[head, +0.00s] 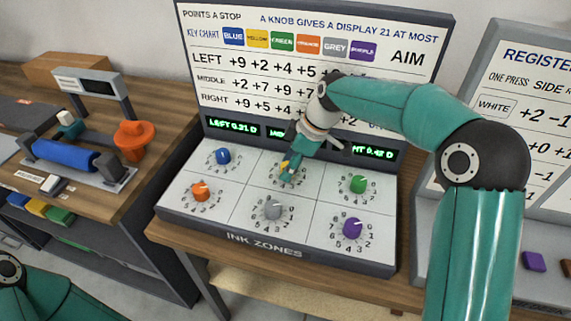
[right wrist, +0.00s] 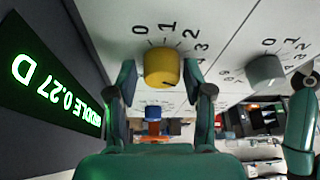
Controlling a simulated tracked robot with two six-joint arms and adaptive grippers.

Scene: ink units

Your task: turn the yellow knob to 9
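The yellow knob (head: 284,164) is in the top middle cell of the ink zones panel, mostly covered by my right gripper (head: 291,162) in the head view. In the right wrist view the yellow knob (right wrist: 162,66) stands between the two fingers of my right gripper (right wrist: 160,72). The fingers are apart, one on each side, with a narrow gap to the knob. Numbers 0, 1, 2 and 3 show around it; a dark mark is on its lower face, and its exact setting is unclear. The middle display (right wrist: 55,90) reads 0.27 D. My left gripper is out of view.
Beside it are blue (head: 222,156), orange (head: 200,191), grey (head: 273,210), green (head: 358,184) and purple (head: 352,228) knobs. A key chart board (head: 310,60) rises behind the panel. A bench with a blue roller (head: 64,153) stands left; a register board (head: 535,100) stands right.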

